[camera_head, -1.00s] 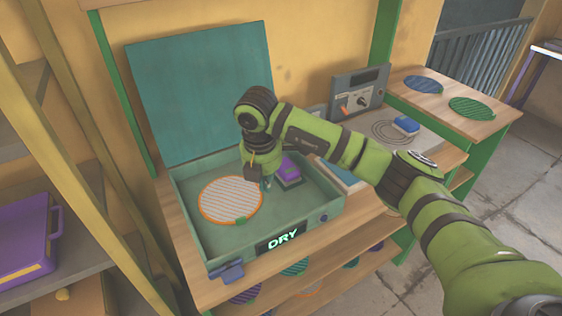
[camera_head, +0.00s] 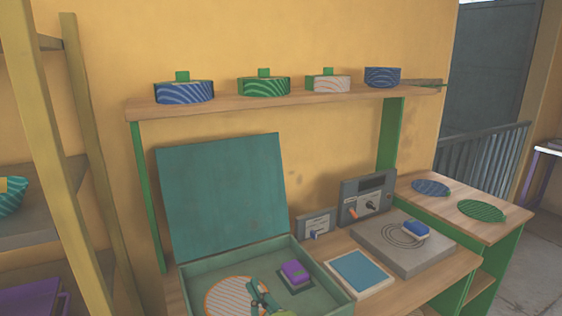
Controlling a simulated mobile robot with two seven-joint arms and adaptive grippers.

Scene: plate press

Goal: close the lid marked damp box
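A green-teal box (camera_head: 327,287) stands open at the bottom centre, its front cut off by the picture's edge. Its flat lid (camera_head: 222,195) stands up at the back, leaning a little toward the wall. In the earlier frame the box's front reads DRY; no label shows now. Inside lie an orange-rimmed striped disc (camera_head: 225,294) and a purple block (camera_head: 296,272) on a dark base. Part of my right gripper (camera_head: 260,294) shows low over the box, beside the disc; its fingers are too unclear to tell open from shut. My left gripper is out of view.
A wall shelf (camera_head: 290,97) with several patterned pots runs above the lid. Right of the box are a blue-topped pad (camera_head: 360,272), a grey plate (camera_head: 395,247) with a blue block (camera_head: 416,229), and a control panel (camera_head: 366,198). A yellow post (camera_head: 62,150) stands left.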

